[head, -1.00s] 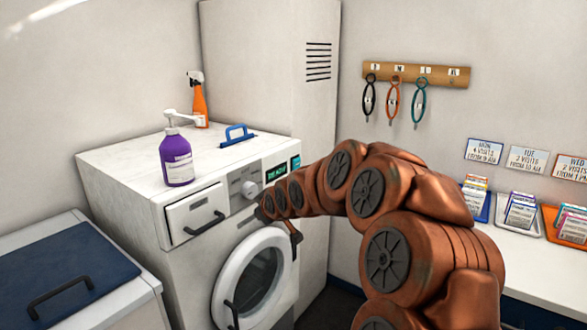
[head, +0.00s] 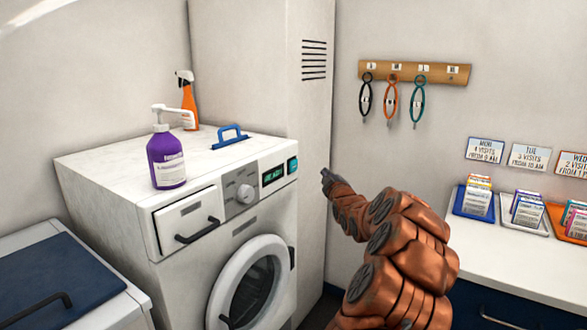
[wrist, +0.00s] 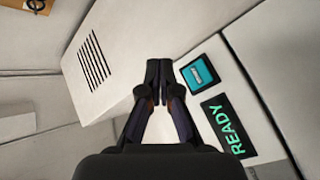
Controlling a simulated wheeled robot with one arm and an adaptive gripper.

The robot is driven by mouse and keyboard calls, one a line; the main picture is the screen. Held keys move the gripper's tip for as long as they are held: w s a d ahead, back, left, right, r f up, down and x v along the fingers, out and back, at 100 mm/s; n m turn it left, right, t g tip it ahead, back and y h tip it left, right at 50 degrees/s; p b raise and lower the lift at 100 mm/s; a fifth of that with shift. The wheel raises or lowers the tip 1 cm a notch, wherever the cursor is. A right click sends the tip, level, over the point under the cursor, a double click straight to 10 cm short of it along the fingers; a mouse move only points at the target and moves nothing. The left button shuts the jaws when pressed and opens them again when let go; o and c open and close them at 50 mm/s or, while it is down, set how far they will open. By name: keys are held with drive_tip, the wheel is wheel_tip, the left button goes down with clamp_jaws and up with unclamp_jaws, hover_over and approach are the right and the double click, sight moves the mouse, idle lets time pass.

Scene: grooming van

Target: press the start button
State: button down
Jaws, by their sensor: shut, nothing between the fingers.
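The start button is a teal square (head: 293,165) at the right end of the white washing machine's (head: 130,215) control panel. In the wrist view the button (wrist: 198,74) lies just right of my fingertips, with a pale mark on it. The dark display (wrist: 228,124) beside it reads READY in green; it also shows in the head view (head: 273,174). My gripper (head: 325,175) is shut and empty, in front of the panel and right of the button. In the wrist view its fingertips (wrist: 159,66) meet. I see no contact with the button.
A dial (head: 245,193) and a drawer (head: 188,220) are on the panel's left. A tall white cabinet (head: 285,60) rises behind. The round door (head: 250,285) is shut.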

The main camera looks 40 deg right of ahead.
sight(294, 166)
drive_tip(key=w+a+p, duration=0.1)
drive_tip(key=w+a, duration=0.1)
drive_tip(key=w, duration=0.6)
drive_tip(key=shift+w+a, duration=0.25)
drive_tip(key=shift+a, duration=0.05)
idle(1.4)
drive_tip(key=shift+w+a+b, duration=0.1)
drive_tip(key=shift+w+b, duration=0.25)
drive_tip(key=shift+w, duration=0.05)
